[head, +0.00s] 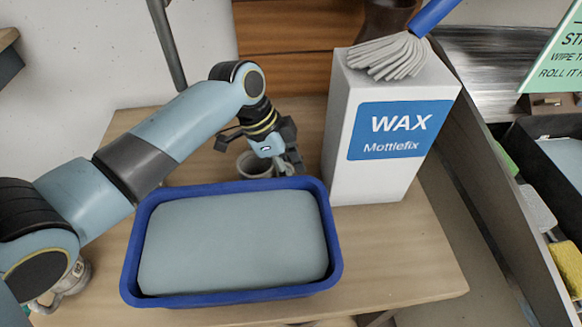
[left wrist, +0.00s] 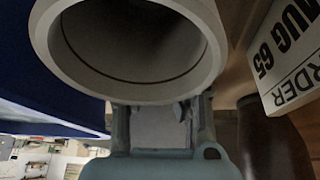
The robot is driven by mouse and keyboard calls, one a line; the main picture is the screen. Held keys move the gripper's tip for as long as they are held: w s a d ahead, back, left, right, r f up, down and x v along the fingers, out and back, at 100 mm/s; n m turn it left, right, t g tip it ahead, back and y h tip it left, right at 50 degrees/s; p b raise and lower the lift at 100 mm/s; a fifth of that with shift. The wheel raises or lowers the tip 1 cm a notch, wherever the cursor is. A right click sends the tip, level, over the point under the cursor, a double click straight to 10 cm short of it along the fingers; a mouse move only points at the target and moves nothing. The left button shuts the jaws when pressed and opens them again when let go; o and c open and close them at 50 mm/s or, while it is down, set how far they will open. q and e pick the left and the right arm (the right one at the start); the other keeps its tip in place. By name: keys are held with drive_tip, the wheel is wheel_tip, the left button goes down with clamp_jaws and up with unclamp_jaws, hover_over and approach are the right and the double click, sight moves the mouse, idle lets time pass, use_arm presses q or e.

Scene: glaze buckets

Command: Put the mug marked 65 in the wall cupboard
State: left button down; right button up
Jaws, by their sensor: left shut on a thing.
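A grey-beige mug (head: 256,166) is at the back of the wooden table, behind the blue tub. My left gripper (head: 284,163) is at its right side and shut on it. In the left wrist view the mug's round open mouth (left wrist: 130,45) fills the top, and the gripper (left wrist: 160,125) meets it from below. No mark shows on this mug. Another pale mug (head: 72,282) stands at the lower left, partly hidden by my arm; its small mark is unreadable. I cannot clearly make out the wall cupboard. My right gripper is out of view.
The blue tub (head: 332,262) holds a grey-blue block. A tall white WAX box (head: 375,170) stands close right of the gripper, a blue-handled mop head (head: 388,56) on top. Bare table (head: 405,250) lies at right.

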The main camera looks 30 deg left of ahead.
use_arm(q)
drive_tip(key=c, duration=1.3)
unclamp_jaws()
drive_tip(key=shift+c, duration=0.2)
